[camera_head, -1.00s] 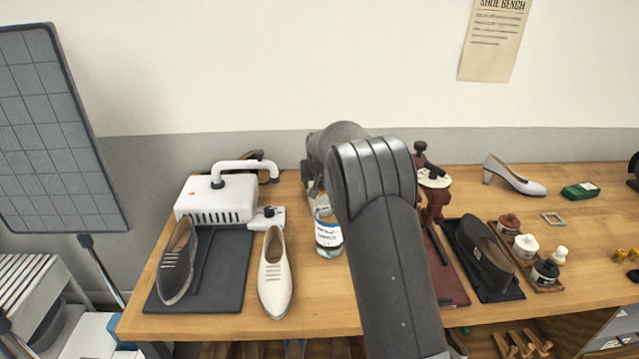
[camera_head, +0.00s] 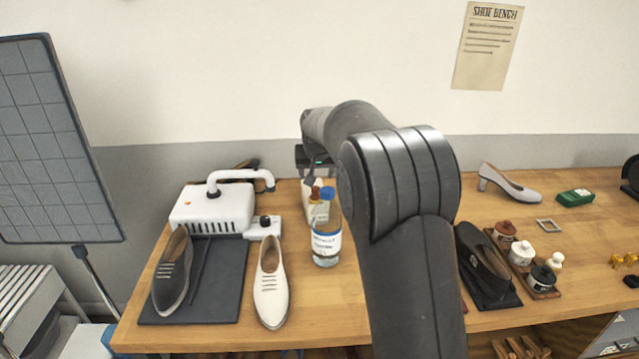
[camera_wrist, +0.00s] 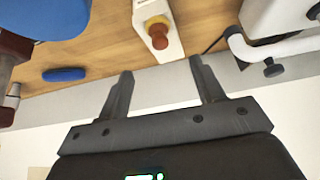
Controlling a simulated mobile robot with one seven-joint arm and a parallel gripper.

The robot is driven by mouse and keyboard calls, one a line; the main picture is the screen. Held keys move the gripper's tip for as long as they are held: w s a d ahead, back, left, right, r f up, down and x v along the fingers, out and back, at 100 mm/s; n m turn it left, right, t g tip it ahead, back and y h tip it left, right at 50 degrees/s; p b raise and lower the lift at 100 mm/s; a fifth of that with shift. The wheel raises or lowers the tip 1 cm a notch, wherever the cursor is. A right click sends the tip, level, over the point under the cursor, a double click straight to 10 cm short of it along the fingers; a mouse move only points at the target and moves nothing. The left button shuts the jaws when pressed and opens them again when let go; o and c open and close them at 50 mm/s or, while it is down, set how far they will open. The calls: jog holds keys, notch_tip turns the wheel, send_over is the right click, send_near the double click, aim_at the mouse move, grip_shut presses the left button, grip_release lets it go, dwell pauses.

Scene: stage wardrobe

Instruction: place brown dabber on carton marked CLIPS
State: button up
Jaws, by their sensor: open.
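In the head view my gripper (camera_head: 311,174) is above and behind the bottles, partly hidden by my arm. I cannot make out a carton marked CLIPS in either view.
A white steamer (camera_head: 212,208) stands left of the bottles, its pipe close to the right finger in the wrist view. A white shoe (camera_head: 270,285) lies in front. A blue oval object (camera_wrist: 64,74) lies on the bench. Small jars (camera_head: 522,251) stand at the right.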

jog(key=s+d+r, duration=0.1)
jog(key=s+r, duration=0.1)
jog(key=s, duration=0.1)
jog(key=s+d+r, duration=0.1)
jog(key=s+r, duration=0.1)
jog(key=s, duration=0.1)
jog(key=s+d+r, duration=0.1)
jog(key=s, duration=0.2)
jog(key=shift+d+r, duration=0.4)
jog(key=s+d+r, duration=0.2)
jog(key=s, duration=0.5)
jog(key=s+d+r, duration=0.1)
jog(key=s+d, duration=0.1)
jog(key=s, duration=0.4)
jog(key=s+d+f, duration=0.1)
jog(key=s+f, duration=0.1)
jog(key=s, duration=1)
jog(key=s+d+f, duration=0.1)
jog(key=s+f, duration=0.2)
jog(key=s, duration=0.9)
jog(key=shift+s+f, duration=0.15)
jog(key=shift+f, duration=0.1)
jog(key=shift+d, duration=0.1)
